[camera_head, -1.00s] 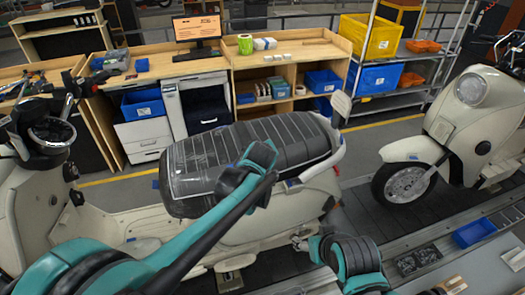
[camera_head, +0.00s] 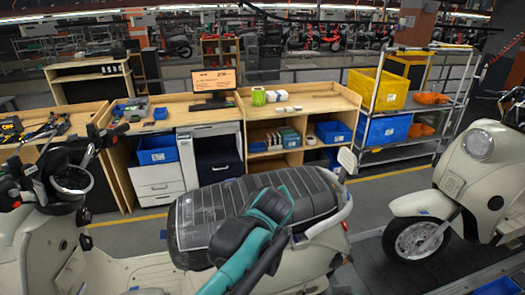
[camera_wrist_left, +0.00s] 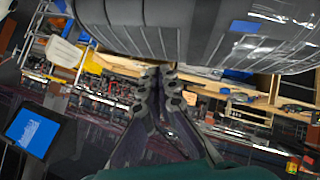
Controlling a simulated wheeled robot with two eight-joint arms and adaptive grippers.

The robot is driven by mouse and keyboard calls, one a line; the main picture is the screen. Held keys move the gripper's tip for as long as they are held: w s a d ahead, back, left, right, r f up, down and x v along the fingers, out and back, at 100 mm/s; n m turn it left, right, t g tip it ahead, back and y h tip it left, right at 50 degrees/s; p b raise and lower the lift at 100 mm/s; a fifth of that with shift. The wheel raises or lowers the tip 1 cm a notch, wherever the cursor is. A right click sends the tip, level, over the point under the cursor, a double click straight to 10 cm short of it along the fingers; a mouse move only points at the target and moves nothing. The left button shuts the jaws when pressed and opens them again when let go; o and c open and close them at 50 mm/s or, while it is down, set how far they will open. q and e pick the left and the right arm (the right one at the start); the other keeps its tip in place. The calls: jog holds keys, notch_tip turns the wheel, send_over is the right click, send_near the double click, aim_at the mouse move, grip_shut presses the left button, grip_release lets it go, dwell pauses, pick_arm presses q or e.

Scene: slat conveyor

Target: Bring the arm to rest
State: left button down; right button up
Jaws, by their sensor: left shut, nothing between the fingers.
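My left arm, teal and black, comes up from the bottom in the head view and crosses in front of the ribbed dark seat (camera_head: 305,192) of a cream scooter (camera_head: 318,250). Its fingers cannot be made out there. In the left wrist view, my left gripper (camera_wrist_left: 160,72) has its two dark fingers together at the tips, with nothing seen between them. The grey seat (camera_wrist_left: 210,30) fills the top of that view, beyond the fingertips; whether they touch it cannot be told. My right gripper is in neither view.
A second cream scooter (camera_head: 465,185) stands at the right. Behind are a wooden workbench (camera_head: 320,103) with a monitor (camera_head: 214,83), and a metal rack with a yellow bin (camera_head: 378,90) and blue bin (camera_head: 385,129). A grey floor strip lies between scooters and benches.

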pick_arm(q)
jog(key=s+a+f+m+g+y+b, duration=0.1)
jog(key=s+a+f+b, duration=0.5)
jog(key=a+f, duration=0.3)
jog(key=s+a+f+m+g+y+b, duration=0.1)
jog(key=s+a+f+b, duration=0.45)
jog(key=a+f, duration=0.3)
jog(key=s+a+f+m+b, duration=0.1)
jog(key=s+a+f+b, duration=0.3)
jog(key=s+f, duration=0.2)
jog(key=s+a+f+m+g+b, duration=0.1)
jog(key=s+a+f+b, duration=0.3)
jog(key=f, duration=0.6)
jog(key=shift+s+f+m+b, duration=0.15)
jog(key=shift+s+m+b, duration=0.15)
jog(key=shift+s+b, duration=0.55)
jog(key=shift+s, duration=0.15)
